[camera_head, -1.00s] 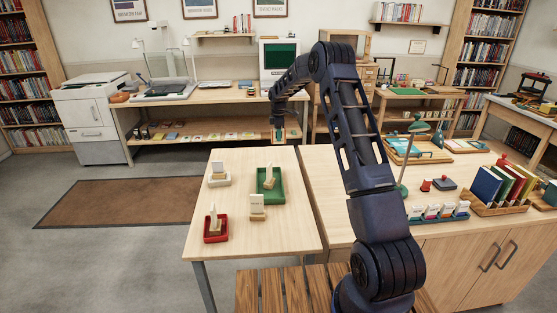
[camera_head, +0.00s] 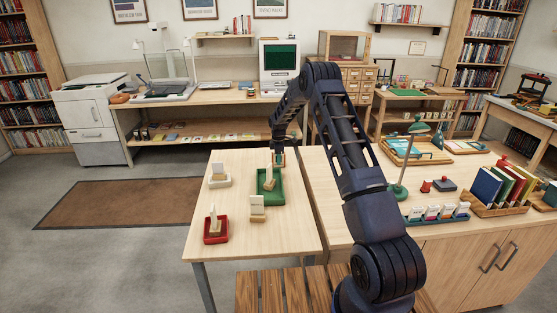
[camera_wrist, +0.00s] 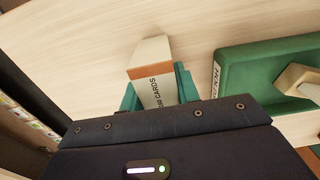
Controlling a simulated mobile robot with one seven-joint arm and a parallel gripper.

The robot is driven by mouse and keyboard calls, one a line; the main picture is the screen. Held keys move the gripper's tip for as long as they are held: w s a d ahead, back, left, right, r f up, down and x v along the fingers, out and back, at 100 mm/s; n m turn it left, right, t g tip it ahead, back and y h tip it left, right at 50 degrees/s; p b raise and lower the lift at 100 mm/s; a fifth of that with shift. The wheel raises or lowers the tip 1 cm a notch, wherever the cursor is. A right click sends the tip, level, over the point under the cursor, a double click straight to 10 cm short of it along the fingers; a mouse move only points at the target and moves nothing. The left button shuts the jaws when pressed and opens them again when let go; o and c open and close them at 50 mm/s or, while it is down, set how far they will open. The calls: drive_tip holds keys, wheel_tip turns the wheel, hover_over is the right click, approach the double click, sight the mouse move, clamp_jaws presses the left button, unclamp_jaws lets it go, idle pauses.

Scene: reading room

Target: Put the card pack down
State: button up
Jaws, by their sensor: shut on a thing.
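In the head view my gripper (camera_head: 278,157) hangs over the far right part of the light wooden table (camera_head: 236,242), just behind the green tray. The pack is mostly hidden there by the gripper. I cannot tell whether the pack touches the tabletop.
The green tray (camera_wrist: 232,75) lies beside the pack and holds a wooden block. A white tray (camera_head: 226,183), a red tray (camera_head: 208,238) and a wooden card stand (camera_head: 258,216) are on the same table. A wooden cabinet top adjoins on the right.

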drive_tip(key=shift+f, duration=0.15)
drive_tip(key=o, duration=1)
